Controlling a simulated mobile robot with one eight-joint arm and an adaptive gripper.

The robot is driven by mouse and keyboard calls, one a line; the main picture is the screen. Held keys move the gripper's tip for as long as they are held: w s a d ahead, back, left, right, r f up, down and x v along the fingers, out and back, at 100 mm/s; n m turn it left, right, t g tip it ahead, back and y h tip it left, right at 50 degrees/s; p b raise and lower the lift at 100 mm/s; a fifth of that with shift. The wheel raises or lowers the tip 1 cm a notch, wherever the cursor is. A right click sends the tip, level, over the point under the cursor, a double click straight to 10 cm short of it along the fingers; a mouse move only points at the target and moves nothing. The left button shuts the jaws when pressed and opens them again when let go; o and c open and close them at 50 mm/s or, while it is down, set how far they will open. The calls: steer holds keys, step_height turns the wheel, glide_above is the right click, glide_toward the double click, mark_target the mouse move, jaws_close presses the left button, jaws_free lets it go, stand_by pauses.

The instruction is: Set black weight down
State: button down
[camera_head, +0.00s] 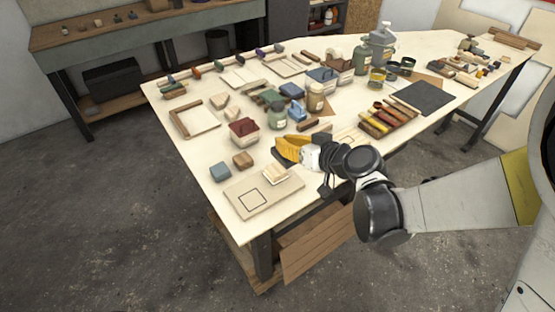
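My gripper (281,148) has yellow fingers and is low over the front part of the pale table, right of the red-topped box. A dark shape (284,159) shows just under and beside the fingers. I cannot tell if it is the black weight, a dark pad or a shadow, nor if the fingers touch it. The gap between the fingers does not show clearly. A pale board (283,190) with a black square outline lies at the table's near corner. The area inside the outline is empty.
A light wooden block (275,174) sits at the board's back edge. A grey-blue block (221,171), a brown block (243,160) and the red-topped box (244,132) stand nearby. Bottles and jars crowd the middle. A dark flat sheet (423,97) lies at right.

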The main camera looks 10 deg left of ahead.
mark_target(275, 154)
steer(key=a+f, duration=0.1)
steer(key=w+a, duration=0.1)
steer(key=a, duration=0.1)
steer(key=shift+f+b, duration=0.3)
steer(key=shift+f, duration=0.1)
step_height(275, 154, down, 4)
steer(key=shift+d+f+b, duration=0.1)
steer(key=shift+b, duration=0.9)
steer(key=c, duration=2)
jaws_free()
steer(key=o, duration=0.4)
